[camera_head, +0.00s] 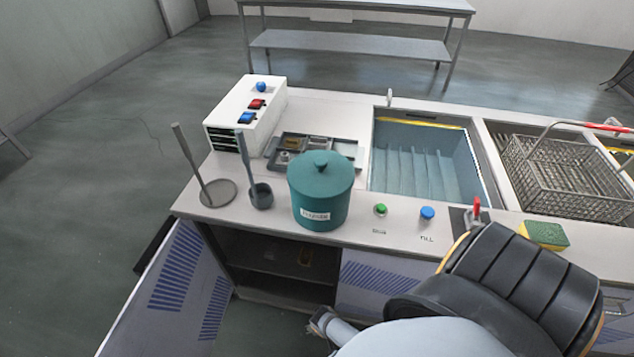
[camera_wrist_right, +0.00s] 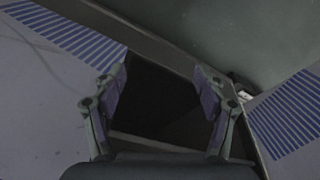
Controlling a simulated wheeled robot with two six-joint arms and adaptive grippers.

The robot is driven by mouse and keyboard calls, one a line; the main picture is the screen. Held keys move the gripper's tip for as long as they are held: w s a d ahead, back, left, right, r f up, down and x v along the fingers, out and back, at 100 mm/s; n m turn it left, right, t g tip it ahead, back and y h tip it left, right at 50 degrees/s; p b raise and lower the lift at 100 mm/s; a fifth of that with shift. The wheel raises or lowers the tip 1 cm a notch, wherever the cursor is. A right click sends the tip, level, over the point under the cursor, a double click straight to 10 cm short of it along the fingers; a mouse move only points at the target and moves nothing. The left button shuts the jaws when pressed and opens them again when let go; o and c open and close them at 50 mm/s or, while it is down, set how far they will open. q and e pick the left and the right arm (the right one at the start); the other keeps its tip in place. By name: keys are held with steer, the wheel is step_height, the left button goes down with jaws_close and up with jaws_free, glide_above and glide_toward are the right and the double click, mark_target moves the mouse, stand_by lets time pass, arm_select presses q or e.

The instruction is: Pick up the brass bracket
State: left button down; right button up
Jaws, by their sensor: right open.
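I cannot make out the brass bracket for certain. A small brownish-yellow piece (camera_head: 305,257) shows inside the open cabinet (camera_head: 265,245) under the counter, and a small yellowish piece (camera_head: 293,143) lies in the tray (camera_head: 272,157) behind the teal pot. Either is too small to identify. My right gripper (camera_head: 322,321) is low in front of the cabinet, partly hidden by my own arm. In the right wrist view my right gripper (camera_wrist_right: 160,88) is open and empty, facing a dark opening (camera_wrist_right: 158,105) whose contents I cannot see. My left gripper is not in view.
The cabinet door (camera_head: 168,290) stands open at left. On the counter are a teal lidded pot (camera_head: 320,190), a white box with buttons (camera_head: 245,112) and two upright-handled tools. A water tank (camera_head: 425,160), wire basket (camera_head: 565,175) and sponge (camera_head: 545,235) lie to the right.

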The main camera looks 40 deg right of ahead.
steer(key=w+a+r+m+h+b, duration=0.2)
steer(key=w+r+m, duration=0.3)
steer(key=w, duration=0.7)
steer(key=m+b, duration=0.1)
steer(key=b, duration=0.4)
glide_toward(307, 255)
steer(key=f, duration=0.1)
steer(key=s+a+f, duration=0.1)
steer(key=shift+a+f+t, duration=0.1)
steer(key=shift+f+t, duration=0.3)
steer(key=shift+w+d+r, duration=0.1)
steer(key=shift+d+r, duration=0.1)
steer(key=shift+w+d, duration=0.1)
steer(key=shift+d, duration=0.05)
arm_select(q)
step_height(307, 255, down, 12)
steer(key=b, duration=0.4)
arm_select(e)
steer(key=x, duration=0.3)
steer(key=shift+w+d+r, duration=0.1)
steer(key=shift+d, duration=0.1)
steer(key=b+x, duration=0.2)
steer(key=shift+w+d+b, duration=0.15)
steer(key=shift+d+b, duration=0.05)
steer(key=shift+b, duration=0.15)
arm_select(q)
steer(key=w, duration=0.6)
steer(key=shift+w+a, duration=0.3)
arm_select(e)
jaws_close()
